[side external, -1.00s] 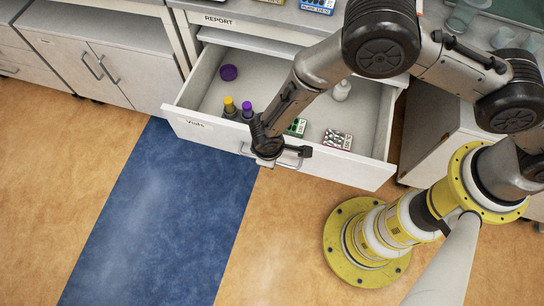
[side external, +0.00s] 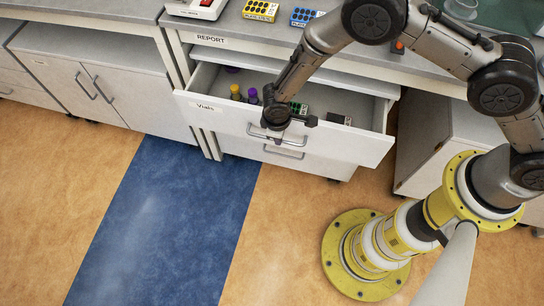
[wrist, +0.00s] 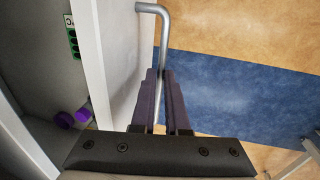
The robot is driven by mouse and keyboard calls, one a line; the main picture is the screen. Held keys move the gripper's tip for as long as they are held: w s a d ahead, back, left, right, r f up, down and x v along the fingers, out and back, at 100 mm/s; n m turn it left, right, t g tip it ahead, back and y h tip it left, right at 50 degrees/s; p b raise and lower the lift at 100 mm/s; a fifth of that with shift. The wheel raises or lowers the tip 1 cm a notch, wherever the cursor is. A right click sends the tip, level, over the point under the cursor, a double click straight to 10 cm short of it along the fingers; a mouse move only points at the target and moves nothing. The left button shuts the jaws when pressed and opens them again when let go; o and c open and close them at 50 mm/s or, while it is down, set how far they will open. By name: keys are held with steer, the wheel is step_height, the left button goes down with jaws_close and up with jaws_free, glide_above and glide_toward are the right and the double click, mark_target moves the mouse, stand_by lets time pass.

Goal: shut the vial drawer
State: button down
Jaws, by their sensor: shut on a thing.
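The vial drawer (side external: 345,139), a white drawer labelled "Vials", is partly open below the "REPORT" drawer. My gripper (side external: 276,137) is shut on its metal bar handle (wrist: 165,32), and the wrist view shows the fingers (wrist: 166,78) around the bar. Inside the drawer stand a yellow-capped vial (side external: 235,92) and a purple-capped vial (side external: 253,96). A green blister pack (side external: 298,107) lies near my wrist, partly hidden by it. The drawer's back part is hidden under the counter and behind my arm.
The "REPORT" drawer (side external: 240,45) above sits nearly flush. Another drawer with a handle (side external: 283,153) is below and looks closed. The counter holds a yellow pill pack (side external: 260,11) and a blue one (side external: 306,17). The floor (side external: 185,225) in front is clear.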

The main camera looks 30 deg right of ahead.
steer(key=w+d, duration=1)
steer(key=shift+w+d, duration=0.1)
steer(key=shift+d, duration=0.05)
steer(key=shift+w+d, duration=0.1)
steer(key=c, duration=1.1)
jaws_free()
steer(key=shift+o, duration=0.9)
steer(key=s+a, duration=1.9)
step_height(320, 180, up, 11)
steer(key=s+a, duration=0.1)
steer(key=shift+s+a, duration=0.2)
